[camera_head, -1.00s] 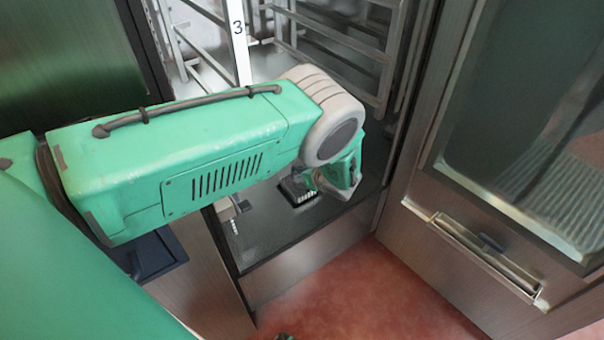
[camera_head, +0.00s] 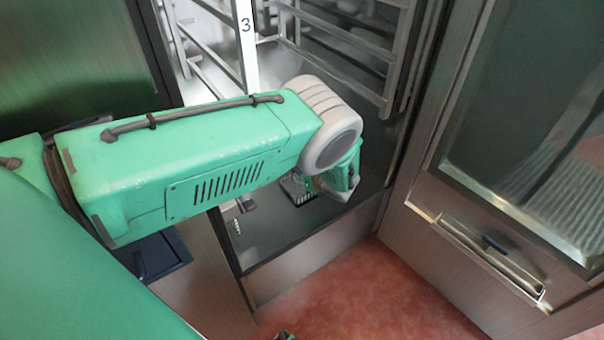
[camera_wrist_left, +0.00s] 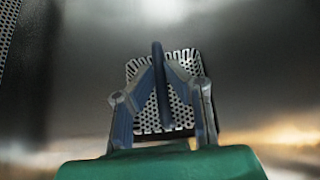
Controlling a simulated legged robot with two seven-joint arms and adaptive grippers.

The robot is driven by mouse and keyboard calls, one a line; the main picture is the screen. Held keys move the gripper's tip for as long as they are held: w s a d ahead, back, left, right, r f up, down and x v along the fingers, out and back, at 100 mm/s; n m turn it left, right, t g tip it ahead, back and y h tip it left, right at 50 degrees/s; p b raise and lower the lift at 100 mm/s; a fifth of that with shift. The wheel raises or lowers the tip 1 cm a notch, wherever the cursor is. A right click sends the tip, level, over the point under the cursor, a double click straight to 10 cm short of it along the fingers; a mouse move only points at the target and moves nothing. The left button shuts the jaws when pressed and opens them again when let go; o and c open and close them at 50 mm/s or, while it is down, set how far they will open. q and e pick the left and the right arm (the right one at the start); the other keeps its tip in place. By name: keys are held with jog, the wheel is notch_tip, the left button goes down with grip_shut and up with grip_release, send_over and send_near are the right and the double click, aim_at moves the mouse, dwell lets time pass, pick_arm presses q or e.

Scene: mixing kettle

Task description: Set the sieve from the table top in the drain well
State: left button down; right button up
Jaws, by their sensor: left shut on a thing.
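The sieve (camera_wrist_left: 175,92) is a perforated square metal piece with slotted edges and a dark upright grip bar (camera_wrist_left: 160,85). My left gripper (camera_wrist_left: 160,78) is shut on this bar, with one finger on each side. In the head view my left gripper (camera_head: 309,184) reaches down into the open cabinet, and the sieve (camera_head: 293,183) shows just left of it, low over the dark floor. A dark square edge, possibly the drain well, shows at the sieve's lower side. The gripper and sieve cover most of it, so I cannot tell whether the sieve is seated.
The cabinet floor (camera_head: 320,222) is dark and smooth. A metal rack (camera_head: 345,45) and a post marked 3 stand behind. The open glass door (camera_head: 540,130) with its handle is at right. A dark square plate (camera_head: 160,255) lies on the left ledge.

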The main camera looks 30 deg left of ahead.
aim_at(303, 191)
pick_arm(q)
jog(key=shift+d+f, duration=0.25)
jog(key=shift+f, duration=0.75)
jog(key=shift+s+d+f, duration=0.1)
jog(key=shift+d+f, duration=0.1)
jog(key=shift+f, duration=0.15)
dwell(0.4)
jog(key=c, duration=1.5)
grip_release()
jog(key=shift+f, duration=0.1)
jog(key=o, duration=0.5)
jog(key=shift+r, duration=0.2)
